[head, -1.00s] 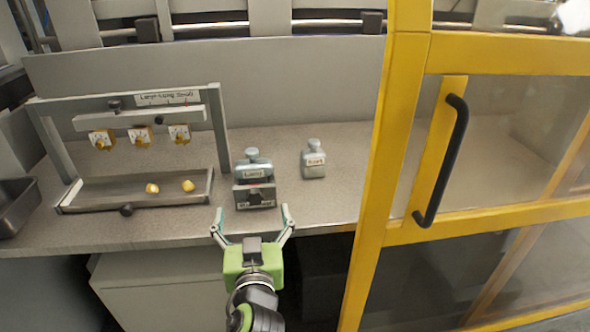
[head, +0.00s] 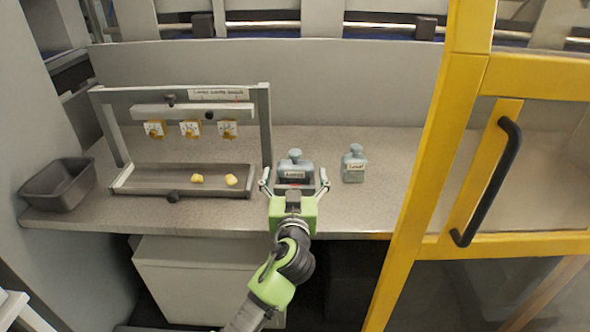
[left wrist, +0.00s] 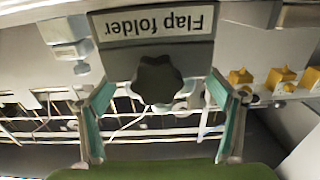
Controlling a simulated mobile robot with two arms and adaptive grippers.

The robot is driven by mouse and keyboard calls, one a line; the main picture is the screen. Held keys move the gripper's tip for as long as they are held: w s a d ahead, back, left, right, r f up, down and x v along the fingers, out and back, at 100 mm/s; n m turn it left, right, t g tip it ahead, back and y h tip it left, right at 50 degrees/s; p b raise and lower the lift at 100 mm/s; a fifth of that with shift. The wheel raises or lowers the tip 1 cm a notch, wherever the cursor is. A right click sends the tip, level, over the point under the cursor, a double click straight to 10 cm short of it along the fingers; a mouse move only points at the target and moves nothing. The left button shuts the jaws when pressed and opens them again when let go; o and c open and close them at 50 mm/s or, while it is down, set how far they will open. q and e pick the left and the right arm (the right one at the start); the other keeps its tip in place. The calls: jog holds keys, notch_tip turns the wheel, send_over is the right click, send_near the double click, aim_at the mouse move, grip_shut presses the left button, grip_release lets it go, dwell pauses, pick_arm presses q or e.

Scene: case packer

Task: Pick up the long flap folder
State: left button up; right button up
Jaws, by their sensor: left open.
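A bluish-grey, bottle-shaped block (head: 295,166) with a round top and a label stands on the counter, straight ahead of my left gripper (head: 294,184). The gripper is open, its fingers spread on either side of the block's near part. In the left wrist view, a grey plate (left wrist: 190,53) with an upside-down "Flap folder" label carries a dark lobed knob (left wrist: 158,80). The knob lies between the open fingers, with gaps on both sides. A second, similar labelled block (head: 354,163) stands to the right. The small labels in the head view are too blurred to read surely. My right gripper is out of view.
A metal frame (head: 264,125) with yellow-marked dials and a shallow tray (head: 150,190) holding two yellow pieces stands left. A dark bin (head: 60,190) sits further left. A yellow-framed door (head: 430,150) with a black handle bounds the right. Counter between the right block and door is clear.

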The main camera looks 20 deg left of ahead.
pick_arm(q)
jog(key=shift+x, duration=1.1)
jog(key=c, duration=1.5)
jog(key=shift+c, duration=0.2)
jog(key=shift+r, duration=0.15)
